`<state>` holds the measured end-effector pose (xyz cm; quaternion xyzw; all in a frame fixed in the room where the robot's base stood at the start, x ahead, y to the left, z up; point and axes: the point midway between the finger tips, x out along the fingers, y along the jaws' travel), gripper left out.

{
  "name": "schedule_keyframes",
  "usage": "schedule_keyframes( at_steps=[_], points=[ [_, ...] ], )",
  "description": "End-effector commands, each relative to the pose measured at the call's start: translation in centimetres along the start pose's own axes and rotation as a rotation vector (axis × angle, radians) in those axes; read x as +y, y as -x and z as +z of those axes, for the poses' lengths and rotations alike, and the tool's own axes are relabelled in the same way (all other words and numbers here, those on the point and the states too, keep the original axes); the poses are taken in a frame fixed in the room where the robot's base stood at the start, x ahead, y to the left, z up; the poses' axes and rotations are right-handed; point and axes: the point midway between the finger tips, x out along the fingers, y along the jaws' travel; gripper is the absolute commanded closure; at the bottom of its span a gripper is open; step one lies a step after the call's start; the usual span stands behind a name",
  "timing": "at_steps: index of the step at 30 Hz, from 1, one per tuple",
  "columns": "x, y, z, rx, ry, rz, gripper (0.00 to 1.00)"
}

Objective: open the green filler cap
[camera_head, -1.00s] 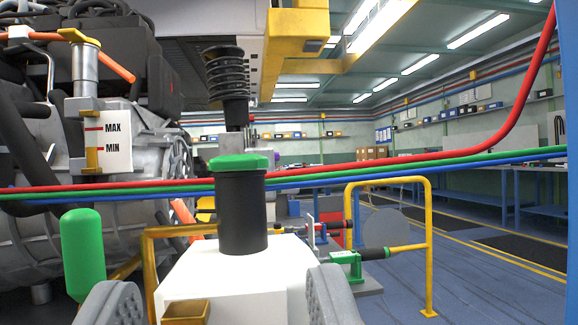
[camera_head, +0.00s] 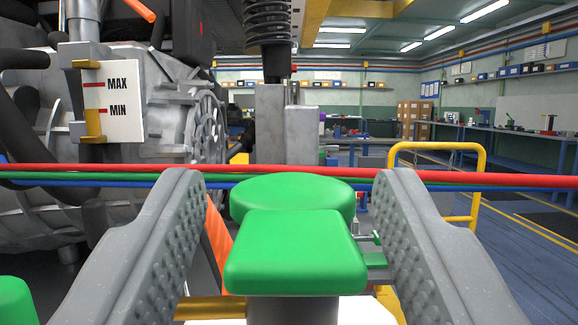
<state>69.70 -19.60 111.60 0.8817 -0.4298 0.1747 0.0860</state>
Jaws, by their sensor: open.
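The green filler cap (camera_head: 293,250) is in the middle of the view, close to the camera. It has a round green disc behind and a squarish green grip in front. It sits on a dark neck (camera_head: 292,309), of which only a little shows below it. My gripper (camera_head: 291,188) is open, with one grey ridged finger on each side of the cap. A gap shows between the cap and each finger, so neither finger appears to touch it.
Red, green and blue lines (camera_head: 470,179) cross behind the cap and fingers. A yellow rail (camera_head: 438,147) stands at the right. A MAX/MIN gauge plate (camera_head: 116,98) and grey machinery (camera_head: 180,120) are at the left. A green rounded part (camera_head: 14,302) shows at lower left.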

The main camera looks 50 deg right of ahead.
Motion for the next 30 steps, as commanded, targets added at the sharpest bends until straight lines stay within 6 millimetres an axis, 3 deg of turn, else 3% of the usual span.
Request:
schedule_keyframes(
  at_steps=[9,14,15,30],
  points=[
    [0.0,-0.3,0.0,0.001,0.0,0.001,0.51],
    [0.0,-0.3,0.0,0.001,0.0,0.001,0.95],
    [0.0,-0.3,0.0,0.001,0.0,0.0,1.0],
    [0.1,-0.8,-1.0,-0.077,-0.001,0.001,1.0]
  ],
)
